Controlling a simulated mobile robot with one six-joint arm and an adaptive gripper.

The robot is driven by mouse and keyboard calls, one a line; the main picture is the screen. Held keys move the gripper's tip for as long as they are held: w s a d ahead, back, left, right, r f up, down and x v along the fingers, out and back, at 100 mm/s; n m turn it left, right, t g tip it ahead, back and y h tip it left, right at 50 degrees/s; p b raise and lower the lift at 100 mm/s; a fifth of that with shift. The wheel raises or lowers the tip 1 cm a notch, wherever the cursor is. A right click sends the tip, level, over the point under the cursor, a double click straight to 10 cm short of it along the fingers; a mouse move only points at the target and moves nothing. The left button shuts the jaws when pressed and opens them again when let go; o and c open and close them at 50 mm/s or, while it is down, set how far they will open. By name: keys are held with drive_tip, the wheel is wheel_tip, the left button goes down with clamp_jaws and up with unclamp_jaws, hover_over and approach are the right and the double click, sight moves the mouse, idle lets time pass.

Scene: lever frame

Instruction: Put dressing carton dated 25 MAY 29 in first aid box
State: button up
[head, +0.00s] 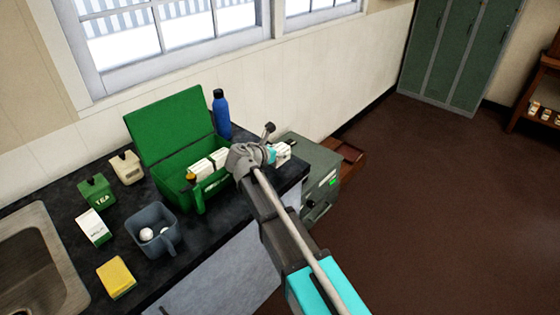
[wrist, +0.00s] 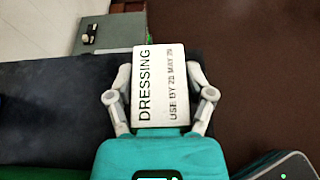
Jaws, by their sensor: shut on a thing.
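My gripper (wrist: 160,105) is shut on a white dressing carton (wrist: 158,85), its fingers on both sides of it. The label reads "DRESSING" and "USE BY", with a small date that looks like 25 MAY 29. In the head view my gripper (head: 270,155) and the carton (head: 282,152) are near the right end of the counter, to the right of the first aid box. The green first aid box (head: 182,196) stands with its lid (head: 170,125) open. Pale cartons (head: 203,167) show inside it, and my wrist hides its right part.
A blue bottle (head: 221,115) stands behind the box. A grey jug (head: 153,228), a green tea tin (head: 97,192), a white carton (head: 93,228), a beige container (head: 126,168) and a yellow sponge (head: 116,277) are left and front. A grey-green cabinet (head: 318,165) stands right of the counter.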

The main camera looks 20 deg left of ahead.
idle(0.3)
drive_tip(key=shift+w+a+f+b, duration=0.1)
drive_tip(key=shift+w+f+b, duration=0.3)
drive_tip(key=shift+f+b, duration=1.4)
drive_tip(key=shift+f, duration=0.15)
drive_tip(key=o, duration=1)
drive_tip(key=p+v, duration=0.2)
drive_tip(key=v, duration=0.4)
drive_tip(key=shift+s+a, duration=0.1)
drive_tip(key=shift+a, duration=0.1)
drive_tip(key=shift+s+a+r+p, duration=0.2)
drive_tip(key=shift+s+r+p, duration=0.1)
drive_tip(key=shift+s, duration=0.15)
